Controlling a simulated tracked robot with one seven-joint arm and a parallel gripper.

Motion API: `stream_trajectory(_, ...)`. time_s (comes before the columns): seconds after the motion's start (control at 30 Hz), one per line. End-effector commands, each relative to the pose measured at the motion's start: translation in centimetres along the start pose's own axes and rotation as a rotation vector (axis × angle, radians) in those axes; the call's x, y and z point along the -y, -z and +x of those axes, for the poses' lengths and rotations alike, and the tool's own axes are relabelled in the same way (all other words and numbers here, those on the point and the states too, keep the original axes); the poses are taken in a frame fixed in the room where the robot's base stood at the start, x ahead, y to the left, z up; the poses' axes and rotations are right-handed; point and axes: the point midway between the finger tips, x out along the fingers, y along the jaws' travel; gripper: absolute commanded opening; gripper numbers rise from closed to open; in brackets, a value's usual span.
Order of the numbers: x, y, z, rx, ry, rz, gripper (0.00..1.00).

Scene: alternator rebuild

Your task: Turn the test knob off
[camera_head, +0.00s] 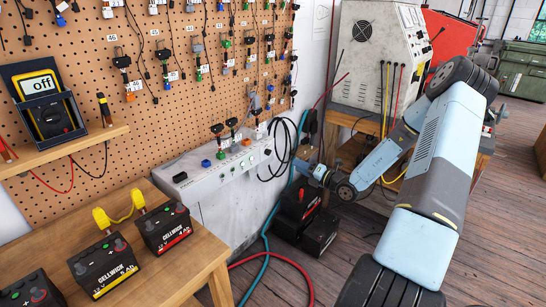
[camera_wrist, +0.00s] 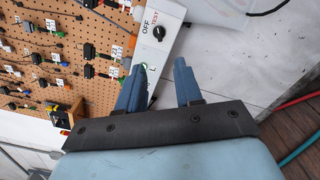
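The test knob (camera_wrist: 159,32) is a small black knob on the white face of the bench tester. The words OFF and a red TEST are printed beside it in the wrist view. I cannot tell for certain which mark it points to. The tester (camera_head: 210,189) is a long pale box against the pegboard in the head view, where the knob is too small to make out. My gripper (camera_wrist: 161,66) has two blue fingers spread apart with nothing between them. The knob lies just beyond the fingertips, apart from them. In the head view my gripper (camera_head: 306,168) is at the tester's right end.
A multimeter (camera_head: 48,103) reading "off" stands on a wooden shelf at left. Several batteries (camera_head: 163,226) stand on the wooden table. Dark batteries (camera_head: 297,208) sit on the floor below my gripper. Black cables (camera_head: 281,140) hang beside the tester. A grey machine (camera_head: 379,62) stands behind.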

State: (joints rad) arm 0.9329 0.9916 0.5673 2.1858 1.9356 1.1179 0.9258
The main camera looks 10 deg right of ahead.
Motion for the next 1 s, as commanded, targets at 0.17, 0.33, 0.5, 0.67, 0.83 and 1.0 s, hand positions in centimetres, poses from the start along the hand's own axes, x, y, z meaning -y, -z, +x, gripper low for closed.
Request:
stream_trajectory(0.17, 0.0, 0.0, 2.1, -0.001, -0.002, 0.0, 0.35)
stream_trajectory(0.33, -0.1, 0.1, 5.0, -0.002, -0.003, -0.001, 0.35)
stream_trajectory(0.5, -0.1, 0.1, 8.1, -0.002, -0.004, -0.002, 0.35)
stream_trajectory(0.67, -0.1, 0.0, 10.6, -0.002, -0.002, -0.003, 0.35)
stream_trajectory(0.83, -0.1, 0.0, 12.5, -0.002, -0.002, -0.002, 0.35)
stream_trajectory(1.0, 0.0, 0.0, 13.3, -0.001, -0.001, -0.002, 0.35)
